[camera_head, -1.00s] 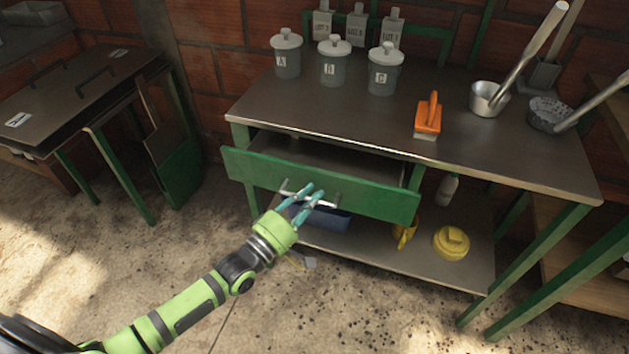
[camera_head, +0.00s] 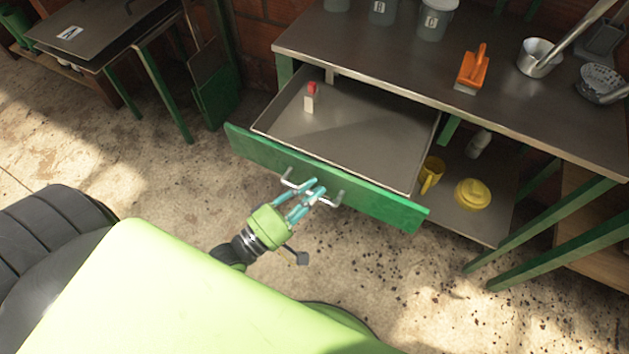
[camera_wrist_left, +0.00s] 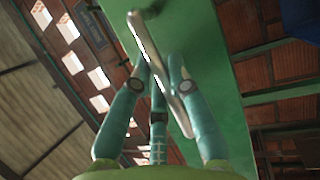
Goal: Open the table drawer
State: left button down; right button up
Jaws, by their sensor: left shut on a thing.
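The table drawer (camera_head: 350,190) has a green front and a grey metal tray, and it stands well out from under the tabletop. Its silver bar handle (camera_head: 335,199) is on the middle of the front. My left gripper (camera_head: 309,197) is shut on the handle. In the left wrist view the handle (camera_wrist_left: 150,50) runs between my teal fingers (camera_wrist_left: 158,85), against the green front (camera_wrist_left: 200,60). A small red and white item (camera_head: 310,98) stands inside the drawer. My right gripper is not in view.
The metal table (camera_head: 400,50) carries an orange-handled tool (camera_head: 472,70), a ladle pot (camera_head: 540,57) and lidded grey jars (camera_head: 432,20). Yellow items (camera_head: 472,194) sit on the lower shelf. Another table (camera_head: 95,40) stands at left. Speckled floor at front right is open.

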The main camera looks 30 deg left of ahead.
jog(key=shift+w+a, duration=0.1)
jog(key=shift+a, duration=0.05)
pick_arm(q)
jog(key=c, duration=1.1)
grip_release()
jog(key=shift+c, duration=0.2)
jog(key=shift+s+a, duration=0.1)
jog(key=shift+s, duration=0.1)
jog(key=v, duration=1.1)
jog(key=shift+s, duration=0.3)
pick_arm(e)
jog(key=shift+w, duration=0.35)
pick_arm(q)
jog(key=shift+a, duration=0.15)
